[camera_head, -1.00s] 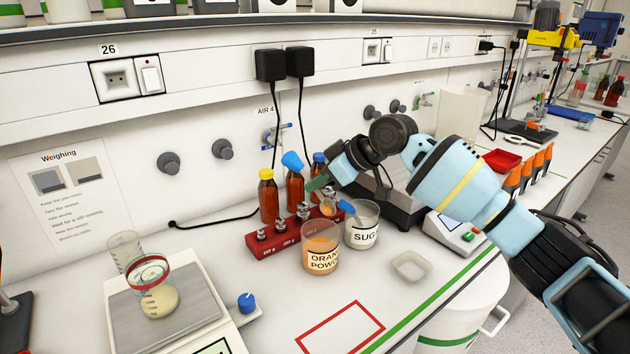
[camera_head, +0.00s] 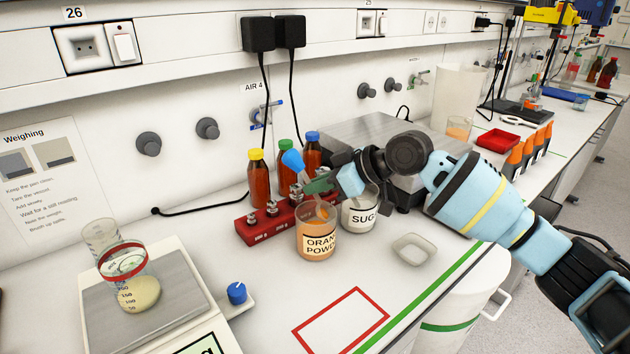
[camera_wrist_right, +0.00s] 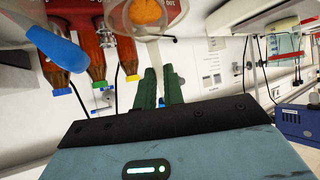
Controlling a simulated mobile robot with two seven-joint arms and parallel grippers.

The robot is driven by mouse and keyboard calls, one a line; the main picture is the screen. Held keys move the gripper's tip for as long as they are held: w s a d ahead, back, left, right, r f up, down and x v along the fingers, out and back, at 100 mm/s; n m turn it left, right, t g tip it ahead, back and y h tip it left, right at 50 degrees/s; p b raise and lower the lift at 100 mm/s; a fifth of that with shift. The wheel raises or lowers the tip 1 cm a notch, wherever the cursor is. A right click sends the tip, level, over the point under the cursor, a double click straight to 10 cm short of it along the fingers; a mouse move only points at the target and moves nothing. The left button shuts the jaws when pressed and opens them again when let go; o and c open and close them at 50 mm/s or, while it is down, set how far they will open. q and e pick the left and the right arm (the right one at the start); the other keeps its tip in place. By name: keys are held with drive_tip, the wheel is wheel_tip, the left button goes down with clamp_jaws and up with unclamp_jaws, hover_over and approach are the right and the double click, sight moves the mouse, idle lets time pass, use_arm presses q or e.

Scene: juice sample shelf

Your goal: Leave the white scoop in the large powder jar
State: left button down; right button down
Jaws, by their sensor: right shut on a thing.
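A scoop (camera_head: 293,161) with a thick blue handle leans up and left from my right gripper (camera_head: 311,188). The gripper's green fingers are shut on it over the ORANGE POWDER jar (camera_head: 318,246). The pale lower part of the scoop slants down into the jar's mouth; its end is hard to make out. The SUGAR jar (camera_head: 359,216) stands beside it, partly behind my wrist. In the right wrist view the fingers (camera_wrist_right: 160,75) are close together below the orange jar (camera_wrist_right: 149,14), with a blue handle (camera_wrist_right: 55,45) at upper left. My left gripper is out of view.
A red rack (camera_head: 262,229) and several capped brown bottles (camera_head: 259,182) stand behind the jars. A balance (camera_head: 185,290) with a beaker (camera_head: 138,293) is at left. A small white dish (camera_head: 412,249) lies at right. The red-outlined area (camera_head: 341,320) in front is bare.

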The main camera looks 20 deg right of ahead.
sight(319, 198)
drive_tip(key=shift+s+d+f+b, duration=0.15)
drive_tip(key=shift+f+b, duration=0.4)
drive_tip(key=shift+f, duration=1.05)
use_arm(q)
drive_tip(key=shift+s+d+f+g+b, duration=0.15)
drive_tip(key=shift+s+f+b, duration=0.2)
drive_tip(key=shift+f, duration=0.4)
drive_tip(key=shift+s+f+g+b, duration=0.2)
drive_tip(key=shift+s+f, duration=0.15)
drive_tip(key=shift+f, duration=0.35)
use_arm(e)
drive_tip(key=shift+f, duration=1.5)
drive_tip(key=c, duration=1.4)
unclamp_jaws()
drive_tip(key=shift+c, duration=0.2)
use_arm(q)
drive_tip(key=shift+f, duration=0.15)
use_arm(e)
drive_tip(key=v, duration=0.7)
drive_tip(key=shift+s+d, duration=0.25)
drive_tip(key=shift+d, duration=0.05)
